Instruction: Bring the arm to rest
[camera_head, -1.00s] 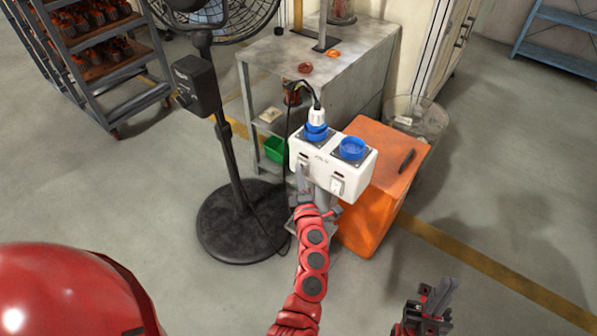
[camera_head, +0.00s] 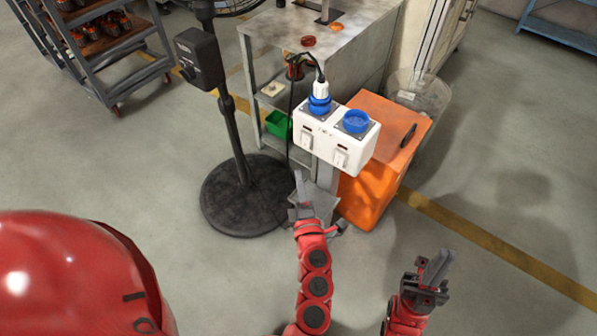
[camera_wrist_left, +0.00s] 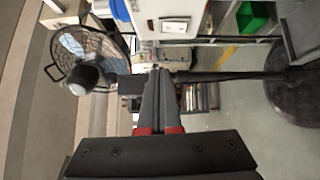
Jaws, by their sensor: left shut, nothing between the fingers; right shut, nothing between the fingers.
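My left gripper (camera_head: 299,190) is shut and empty. In the head view it is below and in front of the white socket box (camera_head: 318,139), apart from it. The left wrist view also shows its closed fingers (camera_wrist_left: 155,100), with the socket box (camera_wrist_left: 170,20) beyond them at the top. My right gripper (camera_head: 440,266) is shut and empty over the open floor at the lower right. The socket box has two blue sockets. A plug (camera_head: 320,97) with a dark cable stands in the left one, and the right socket (camera_head: 356,121) has nothing plugged into it.
A fan stand with a round black base (camera_head: 228,205) is left of the socket box. An orange box (camera_head: 385,125) and a grey bench (camera_head: 345,25) are behind it. A bin (camera_head: 425,95) and a shelf cart (camera_head: 100,60) stand further back. The floor at right is clear.

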